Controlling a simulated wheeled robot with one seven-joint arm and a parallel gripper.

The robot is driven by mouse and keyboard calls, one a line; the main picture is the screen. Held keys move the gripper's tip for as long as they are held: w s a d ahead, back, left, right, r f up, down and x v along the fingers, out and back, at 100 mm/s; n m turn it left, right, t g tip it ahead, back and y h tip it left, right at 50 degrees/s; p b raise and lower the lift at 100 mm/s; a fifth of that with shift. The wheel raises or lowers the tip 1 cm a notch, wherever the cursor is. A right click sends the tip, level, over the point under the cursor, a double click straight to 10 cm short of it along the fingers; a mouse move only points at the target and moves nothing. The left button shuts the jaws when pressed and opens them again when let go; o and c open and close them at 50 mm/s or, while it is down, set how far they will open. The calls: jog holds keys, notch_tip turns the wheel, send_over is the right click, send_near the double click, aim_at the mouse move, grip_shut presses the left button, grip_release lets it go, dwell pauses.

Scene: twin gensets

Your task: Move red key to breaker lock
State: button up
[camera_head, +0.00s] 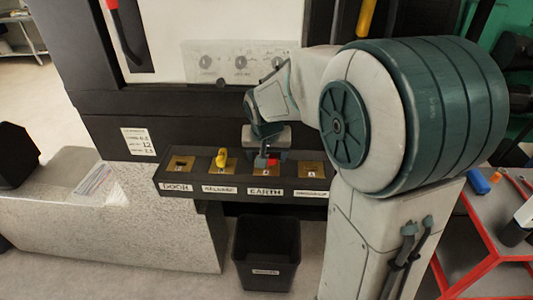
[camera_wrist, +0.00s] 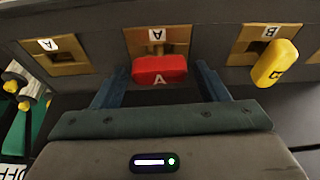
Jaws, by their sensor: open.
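The red key (camera_wrist: 160,68), marked A, sits at a brass lock plate (camera_wrist: 157,40) also marked A. In the head view the red key (camera_head: 272,161) shows as a small patch at the plate above the EARTH label (camera_head: 265,192). My gripper (camera_head: 267,158) is over it, hiding much of it. In the wrist view my gripper (camera_wrist: 160,82) is open, with one finger on each side of the red key and gaps showing. An empty plate marked A (camera_head: 311,170) lies right of EARTH; its label is too blurred to read. It also shows in the wrist view (camera_wrist: 62,62).
A yellow key (camera_head: 222,157) stands at the plate left of EARTH; it also shows in the wrist view (camera_wrist: 277,64). The DOOR plate (camera_head: 180,164) is at the far left. A black bin (camera_head: 267,254) stands below the ledge. A red-framed cart (camera_head: 490,235) is at the right.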

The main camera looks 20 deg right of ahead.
jog(key=c, duration=1)
jog(key=shift+o, duration=0.2)
jog(key=shift+r+p, duration=1.7)
jog(key=shift+r, duration=0.85)
jog(key=s+d, duration=0.3)
jog(key=d, duration=0.8)
jog(key=shift+s+d+b, duration=0.25)
jog(key=shift+s+b, duration=0.1)
jog(key=shift+b, duration=0.1)
jog(key=shift+f, duration=0.1)
jog(key=shift+f+b, duration=0.8)
jog(key=shift+f, duration=0.15)
jog(key=shift+f, duration=0.2)
